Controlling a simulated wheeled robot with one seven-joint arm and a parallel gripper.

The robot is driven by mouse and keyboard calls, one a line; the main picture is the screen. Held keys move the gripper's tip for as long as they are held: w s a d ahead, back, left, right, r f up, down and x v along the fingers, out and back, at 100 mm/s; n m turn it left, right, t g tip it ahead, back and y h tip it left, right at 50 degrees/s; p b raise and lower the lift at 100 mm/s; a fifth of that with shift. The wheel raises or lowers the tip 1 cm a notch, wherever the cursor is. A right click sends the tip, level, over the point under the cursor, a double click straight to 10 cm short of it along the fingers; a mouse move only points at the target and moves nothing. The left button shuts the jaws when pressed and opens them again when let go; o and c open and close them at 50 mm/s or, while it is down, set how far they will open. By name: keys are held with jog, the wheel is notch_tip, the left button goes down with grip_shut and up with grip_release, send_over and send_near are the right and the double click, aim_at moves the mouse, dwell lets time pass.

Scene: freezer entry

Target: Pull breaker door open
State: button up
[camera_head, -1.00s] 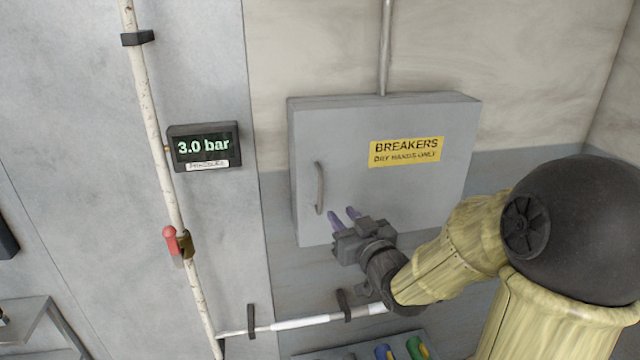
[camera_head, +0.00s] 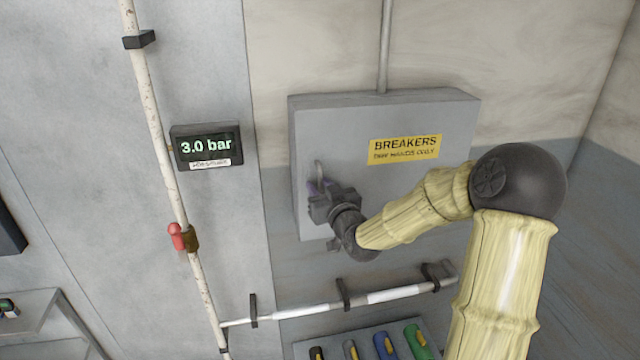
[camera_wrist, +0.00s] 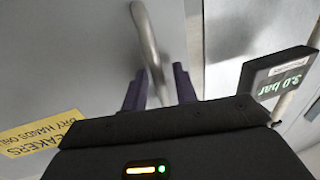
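The breaker box (camera_head: 430,115) is a grey wall cabinet with a yellow BREAKERS label (camera_head: 405,149). Its door looks shut. The door's curved metal handle (camera_head: 319,170) is at the left side; its lower part is hidden behind my gripper (camera_head: 318,187) in the head view. In the wrist view the handle (camera_wrist: 146,40) runs down between the two purple fingers of my gripper (camera_wrist: 160,88). The fingers stand apart, one on each side of the handle, with a gap visible. I cannot tell whether either touches it.
A pressure display (camera_head: 206,147) reading 3.0 bar hangs left of the box. A white vertical pipe (camera_head: 150,110) with a red-handled valve (camera_head: 177,236) runs beside it. A horizontal pipe (camera_head: 300,311) and a rack of coloured items (camera_head: 385,345) are below.

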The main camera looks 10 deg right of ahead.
grip_shut()
dwell(0.4)
